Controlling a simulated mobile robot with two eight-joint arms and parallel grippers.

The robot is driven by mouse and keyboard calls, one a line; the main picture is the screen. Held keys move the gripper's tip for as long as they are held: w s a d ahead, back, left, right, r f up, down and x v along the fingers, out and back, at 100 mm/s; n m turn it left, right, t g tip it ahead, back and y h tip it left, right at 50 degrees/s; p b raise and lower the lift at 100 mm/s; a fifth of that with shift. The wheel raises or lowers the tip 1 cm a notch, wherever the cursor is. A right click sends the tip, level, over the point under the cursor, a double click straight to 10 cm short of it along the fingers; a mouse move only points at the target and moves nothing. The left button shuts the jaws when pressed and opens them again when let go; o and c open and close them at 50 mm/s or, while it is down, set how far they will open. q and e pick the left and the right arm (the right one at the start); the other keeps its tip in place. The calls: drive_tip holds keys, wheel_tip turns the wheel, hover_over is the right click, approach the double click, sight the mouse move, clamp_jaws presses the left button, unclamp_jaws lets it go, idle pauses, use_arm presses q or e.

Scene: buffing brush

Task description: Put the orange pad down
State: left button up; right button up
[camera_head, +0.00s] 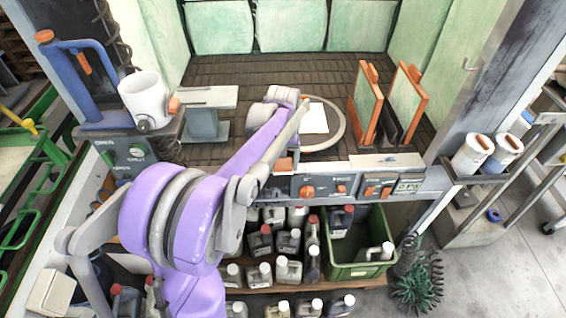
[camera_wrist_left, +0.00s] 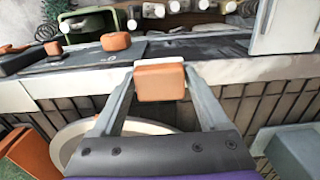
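The orange pad (camera_wrist_left: 160,82), a small block with a white layer on its far side, sits between the fingertips of my left gripper (camera_wrist_left: 160,78). Both fingers touch its sides. In the head view the pad (camera_head: 284,164) shows at the front edge of the dark work surface, just behind the control panel. My purple forearm hides most of the left gripper there. I cannot tell whether the pad touches the ledge below it. My right gripper is not in view.
A round ring (camera_head: 341,122) with a white sheet (camera_head: 314,117) lies behind the pad. Two orange-framed panels (camera_head: 367,100) stand to the right. The control panel (camera_head: 330,186) has orange knobs. Below are bottles and a green crate (camera_head: 360,240). The slatted surface (camera_head: 230,68) is clear behind.

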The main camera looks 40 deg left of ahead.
sight(283, 163)
use_arm(q)
drive_tip(key=shift+o, duration=1.4)
drive_tip(key=shift+r, duration=0.1)
wheel_tip(283, 163, up, 12)
drive_tip(key=p, duration=0.1)
drive_tip(key=s+d+f+m+t, duration=0.3)
drive_tip(key=s+d+f, duration=0.3)
drive_tip(key=s+d, duration=0.2)
drive_tip(key=s+d+f+m+t, duration=0.2)
drive_tip(key=s+d+f+m, duration=0.3)
drive_tip(key=s+d, duration=0.3)
drive_tip(key=shift+d+f+t, duration=0.4)
drive_tip(key=shift+d, duration=0.5)
drive_tip(key=shift+s, duration=0.1)
